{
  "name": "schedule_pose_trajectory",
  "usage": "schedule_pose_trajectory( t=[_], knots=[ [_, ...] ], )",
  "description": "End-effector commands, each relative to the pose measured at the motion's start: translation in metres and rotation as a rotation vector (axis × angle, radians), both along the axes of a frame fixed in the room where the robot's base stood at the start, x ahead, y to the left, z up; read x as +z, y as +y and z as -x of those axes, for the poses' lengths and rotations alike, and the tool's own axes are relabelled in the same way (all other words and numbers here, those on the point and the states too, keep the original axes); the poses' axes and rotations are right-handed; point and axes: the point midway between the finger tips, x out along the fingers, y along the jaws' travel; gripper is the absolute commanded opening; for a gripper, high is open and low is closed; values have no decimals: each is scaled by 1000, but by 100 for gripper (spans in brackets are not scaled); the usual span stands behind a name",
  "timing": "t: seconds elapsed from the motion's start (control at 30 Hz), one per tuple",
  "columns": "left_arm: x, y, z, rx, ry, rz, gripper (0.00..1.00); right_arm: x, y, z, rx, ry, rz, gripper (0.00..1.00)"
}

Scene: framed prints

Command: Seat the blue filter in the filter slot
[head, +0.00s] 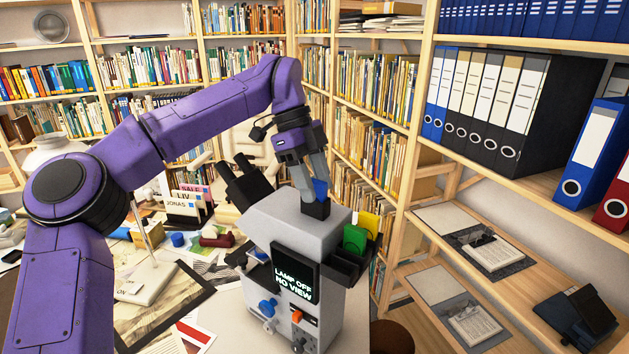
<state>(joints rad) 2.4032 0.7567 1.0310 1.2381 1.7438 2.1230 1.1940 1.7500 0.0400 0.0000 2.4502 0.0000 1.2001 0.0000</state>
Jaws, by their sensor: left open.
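The blue filter (321,188) stands upright at a black slot (316,209) on top of the grey microscope-like device (270,218). Its upper part shows as blue above the black rim; how deep it sits is hidden. My left gripper (312,184) points down over the slot, with its grey fingers open close around the blue filter. I cannot tell if a finger touches it. My right gripper is not in view.
A black rack at the device's right side holds a green filter (355,238) and a yellow filter (369,223). Black eyepieces (247,180) rise at the left. The display (294,275) reads "LAMP OFF NO VIEW". Papers and desk items crowd the left; shelves stand behind and right.

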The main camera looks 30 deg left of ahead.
Motion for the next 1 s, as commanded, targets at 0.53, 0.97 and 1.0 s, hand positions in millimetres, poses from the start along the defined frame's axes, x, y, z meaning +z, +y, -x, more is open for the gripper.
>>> schedule_pose_trajectory(
  t=[0.53,0.97,1.0],
  knots=[
    [97,36,-5,0,-3,-3,46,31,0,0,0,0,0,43],
    [112,45,-6,-3,-3,-1,46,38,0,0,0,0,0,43],
    [112,45,-6,-3,-3,-1,46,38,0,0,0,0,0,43]
  ],
)
